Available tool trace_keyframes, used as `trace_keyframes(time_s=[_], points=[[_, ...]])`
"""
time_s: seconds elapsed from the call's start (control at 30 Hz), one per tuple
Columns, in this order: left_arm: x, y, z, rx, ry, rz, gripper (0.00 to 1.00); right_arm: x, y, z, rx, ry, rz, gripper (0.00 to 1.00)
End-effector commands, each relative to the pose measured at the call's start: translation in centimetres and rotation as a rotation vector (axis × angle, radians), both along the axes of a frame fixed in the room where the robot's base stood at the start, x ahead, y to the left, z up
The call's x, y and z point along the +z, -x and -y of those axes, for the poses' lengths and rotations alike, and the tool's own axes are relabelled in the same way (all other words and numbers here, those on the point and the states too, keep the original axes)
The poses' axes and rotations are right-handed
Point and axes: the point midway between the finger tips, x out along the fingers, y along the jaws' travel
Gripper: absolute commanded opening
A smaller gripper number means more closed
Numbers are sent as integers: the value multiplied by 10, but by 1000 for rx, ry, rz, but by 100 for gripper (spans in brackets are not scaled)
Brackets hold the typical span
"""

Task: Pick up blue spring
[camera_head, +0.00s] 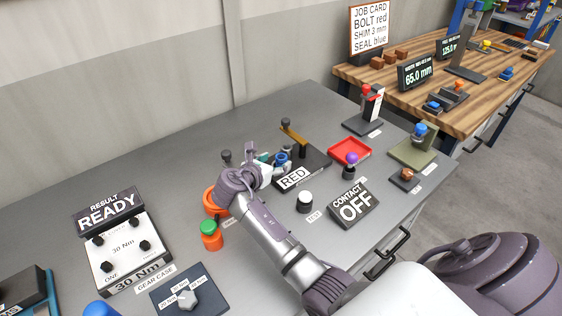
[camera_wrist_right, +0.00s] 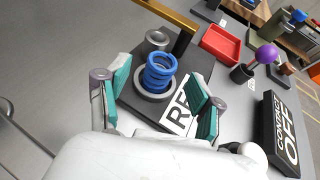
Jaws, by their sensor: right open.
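The blue spring (camera_wrist_right: 160,72) stands upright in a grey ring on a black base plate (camera_wrist_right: 128,102), in the middle of the right wrist view. In the head view the spring (camera_head: 283,159) shows small beside my right gripper (camera_head: 266,163). My right gripper is open, with its teal-padded fingers (camera_wrist_right: 160,92) to the left and right of the spring in the wrist view. No contact with the spring is visible. My left gripper is not in view.
A brass bar (camera_head: 294,136) reaches over the base plate close to the spring. A RED sign (camera_head: 294,178) sits at its front edge. A red tray (camera_head: 350,151), a purple-topped knob (camera_head: 351,159) and a CONTACT OFF box (camera_head: 354,206) stand to the right.

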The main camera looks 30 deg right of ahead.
Motion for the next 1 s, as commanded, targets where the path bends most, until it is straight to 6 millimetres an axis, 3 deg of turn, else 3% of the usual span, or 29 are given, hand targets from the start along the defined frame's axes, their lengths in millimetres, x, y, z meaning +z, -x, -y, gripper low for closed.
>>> trace_keyframes(time_s=[0.23, 0.53, 0.93, 1.0], points=[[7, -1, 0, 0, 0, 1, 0, -15, -14, 29, 0, 1, -3, 66], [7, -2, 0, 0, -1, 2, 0, -18, -16, 34, 1, -1, -1, 66], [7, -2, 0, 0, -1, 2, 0, -18, -16, 34, 1, -1, -1, 1], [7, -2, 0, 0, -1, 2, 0, -18, -16, 34, 1, 0, 0, 0]])
